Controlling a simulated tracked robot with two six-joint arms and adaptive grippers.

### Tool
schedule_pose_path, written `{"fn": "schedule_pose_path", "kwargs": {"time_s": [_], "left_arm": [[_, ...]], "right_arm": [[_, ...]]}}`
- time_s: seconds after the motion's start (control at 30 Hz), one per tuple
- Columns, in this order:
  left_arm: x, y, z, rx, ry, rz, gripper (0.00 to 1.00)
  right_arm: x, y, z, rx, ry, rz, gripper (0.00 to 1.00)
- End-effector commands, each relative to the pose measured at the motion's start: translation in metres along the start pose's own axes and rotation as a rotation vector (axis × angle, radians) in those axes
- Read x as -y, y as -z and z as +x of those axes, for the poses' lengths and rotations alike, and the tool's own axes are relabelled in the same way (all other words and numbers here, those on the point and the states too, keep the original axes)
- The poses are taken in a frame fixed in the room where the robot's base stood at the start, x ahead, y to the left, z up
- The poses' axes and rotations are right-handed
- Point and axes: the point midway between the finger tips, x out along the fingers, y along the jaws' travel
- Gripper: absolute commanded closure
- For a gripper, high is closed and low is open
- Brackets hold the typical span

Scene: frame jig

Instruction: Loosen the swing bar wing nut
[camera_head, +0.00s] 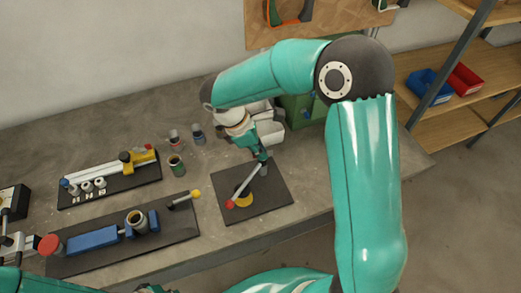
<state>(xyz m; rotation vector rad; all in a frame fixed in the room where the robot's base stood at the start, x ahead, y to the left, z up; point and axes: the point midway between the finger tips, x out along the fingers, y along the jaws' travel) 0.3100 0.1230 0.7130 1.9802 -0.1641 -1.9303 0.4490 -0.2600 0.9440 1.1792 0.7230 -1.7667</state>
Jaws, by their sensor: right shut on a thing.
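The swing bar (246,187) is a thin pale rod with a red ball at its near left end. It slants across a dark square plate (277,197), over a yellow round piece (244,199). My right gripper (263,164) reaches down to the bar's far upper end, at the back of the plate. It is shut on a small part there, at the place of the wing nut. The fingers hide the wing nut, so its shape and turn do not show.
Left of the plate lies a dark board with a blue clamp (92,239) and red knob. Behind it is another board with a yellow-and-silver fixture (112,169). Small cups, one green (177,167), stand between. A green box (302,107) stands behind my right arm.

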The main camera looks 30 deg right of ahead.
Motion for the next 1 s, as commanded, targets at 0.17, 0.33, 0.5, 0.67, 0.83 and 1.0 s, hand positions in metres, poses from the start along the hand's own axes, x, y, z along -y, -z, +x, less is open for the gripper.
{"fn": "schedule_pose_path", "kwargs": {"time_s": [0.17,0.33,0.5,0.67,0.83,1.0], "left_arm": [[0.0011,0.0001,0.0032,0.000,0.000,0.000,1.00],[0.0017,0.0001,0.0046,0.000,0.000,0.000,1.00],[0.0019,0.0000,0.0053,0.000,0.000,0.000,1.00],[0.0020,0.0000,0.0055,0.000,0.000,0.000,1.00],[0.0020,0.0001,0.0054,0.000,0.000,0.000,1.00],[0.0019,0.0000,0.0054,0.000,0.000,0.000,1.00]], "right_arm": [[-0.0007,0.0001,-0.0016,-0.004,-0.057,-0.115,1.00],[0.0000,0.0003,-0.0017,-0.004,-0.089,-0.194,1.00],[0.0004,-0.0001,-0.0019,-0.004,-0.105,-0.236,1.00],[0.0005,-0.0001,-0.0018,-0.004,-0.111,-0.249,1.00],[0.0004,-0.0001,-0.0018,-0.004,-0.112,-0.250,1.00],[0.0004,-0.0002,-0.0017,-0.004,-0.111,-0.249,0.90]]}}
